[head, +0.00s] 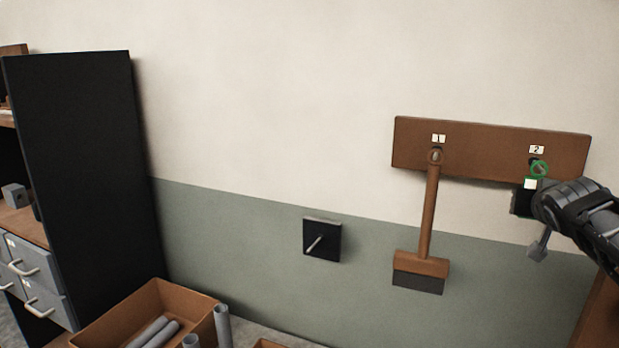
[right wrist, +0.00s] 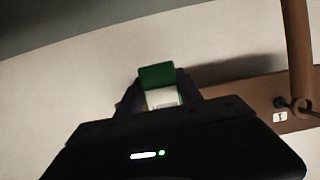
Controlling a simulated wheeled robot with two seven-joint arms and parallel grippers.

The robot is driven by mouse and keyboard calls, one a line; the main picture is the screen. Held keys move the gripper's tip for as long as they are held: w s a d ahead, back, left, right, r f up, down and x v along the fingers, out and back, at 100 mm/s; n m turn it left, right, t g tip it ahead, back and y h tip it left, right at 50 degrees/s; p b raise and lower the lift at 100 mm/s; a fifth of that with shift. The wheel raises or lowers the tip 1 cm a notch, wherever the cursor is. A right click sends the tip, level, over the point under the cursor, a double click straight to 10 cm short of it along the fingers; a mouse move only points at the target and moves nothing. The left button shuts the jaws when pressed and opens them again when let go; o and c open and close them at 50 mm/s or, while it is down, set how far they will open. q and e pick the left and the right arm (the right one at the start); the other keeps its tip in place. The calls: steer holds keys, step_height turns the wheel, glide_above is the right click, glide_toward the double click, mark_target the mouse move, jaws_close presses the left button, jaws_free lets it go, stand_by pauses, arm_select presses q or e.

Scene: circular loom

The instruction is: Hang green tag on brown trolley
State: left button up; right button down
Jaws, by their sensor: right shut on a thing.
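My right gripper (head: 525,198) is shut on the green tag, in front of the right end of a brown wall board. In the right wrist view the tag's green part (right wrist: 157,75) and a white patch (right wrist: 162,98) show between the fingers. I cannot make out a brown trolley. My left gripper is out of view.
The brown board (head: 485,153) carries labels 1 and 2. A brown-handled broom (head: 427,215) hangs under label 1. A black wall plate (head: 322,240) with a peg is left of it. A brown box (head: 165,300) with grey tubes stands lower left, beside a black cabinet (head: 85,170).

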steer(key=w+a+f+n+y, duration=0.1)
steer(key=w+a+f, duration=0.1)
steer(key=a+f, duration=1.65)
steer(key=s+a+f+n+t+y, duration=0.1)
steer(key=s+a+f+n+y, duration=0.1)
steer(key=a, duration=1)
steer(key=s+a+f+n+y, duration=0.2)
steer(key=s+a+f, duration=0.3)
steer(key=a, duration=0.8)
steer(key=shift+s+f+n+t+y, duration=0.2)
steer(key=shift+n+t+y, duration=0.2)
steer(key=shift+y, duration=0.2)
